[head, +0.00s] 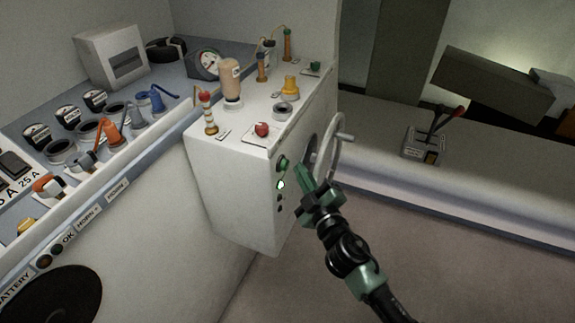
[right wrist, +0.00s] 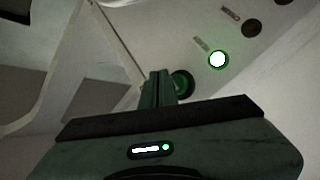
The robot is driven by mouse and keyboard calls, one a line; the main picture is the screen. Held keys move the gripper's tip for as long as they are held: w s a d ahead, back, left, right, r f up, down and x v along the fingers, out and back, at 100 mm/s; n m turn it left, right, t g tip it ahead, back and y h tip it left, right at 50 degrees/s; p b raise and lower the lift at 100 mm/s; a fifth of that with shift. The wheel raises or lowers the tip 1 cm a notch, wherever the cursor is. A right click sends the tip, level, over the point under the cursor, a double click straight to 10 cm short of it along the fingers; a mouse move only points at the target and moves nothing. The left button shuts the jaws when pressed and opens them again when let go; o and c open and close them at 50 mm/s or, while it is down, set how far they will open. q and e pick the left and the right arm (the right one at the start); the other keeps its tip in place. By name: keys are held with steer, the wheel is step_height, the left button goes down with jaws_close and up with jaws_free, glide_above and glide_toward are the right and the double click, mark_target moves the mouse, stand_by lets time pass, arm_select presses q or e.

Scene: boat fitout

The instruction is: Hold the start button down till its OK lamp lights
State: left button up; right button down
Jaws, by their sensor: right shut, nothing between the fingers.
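The green start button (head: 283,163) sits on the side face of the white console, near its upper edge. It also shows in the right wrist view (right wrist: 184,84), partly behind my fingers. Below it in the head view, a round lamp (head: 281,185) glows white-green; it is bright in the right wrist view (right wrist: 218,60) too. Its small label is too blurred to read. My right gripper (head: 301,172) is shut and empty, its fingertips beside the button. In the head view a small gap seems to separate them; I cannot tell whether they touch. My left gripper is not in view.
A grey handwheel (head: 330,150) stands just right of my right gripper. Dark lamps (head: 279,197) sit below the lit one. The console top (head: 235,130) carries a red button (head: 262,129) and several levers. A throttle lever (head: 440,128) stands on the ledge at right.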

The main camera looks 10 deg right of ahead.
steer(key=shift+a, duration=0.1)
stand_by(0.6)
steer(key=shift+w+a, duration=0.25)
steer(key=shift+a, duration=0.05)
steer(key=shift+w+a, duration=0.3)
steer(key=shift+a, duration=0.1)
stand_by(0.8)
steer(key=shift+s+d, duration=0.1)
steer(key=shift+d, duration=0.05)
stand_by(0.8)
steer(key=shift+s+d, duration=0.45)
steer(key=shift+d, duration=0.15)
steer(key=shift+s+d, duration=0.7)
steer(key=shift+d, duration=0.35)
steer(key=shift+s+d, duration=0.7)
steer(key=shift+d, duration=0.35)
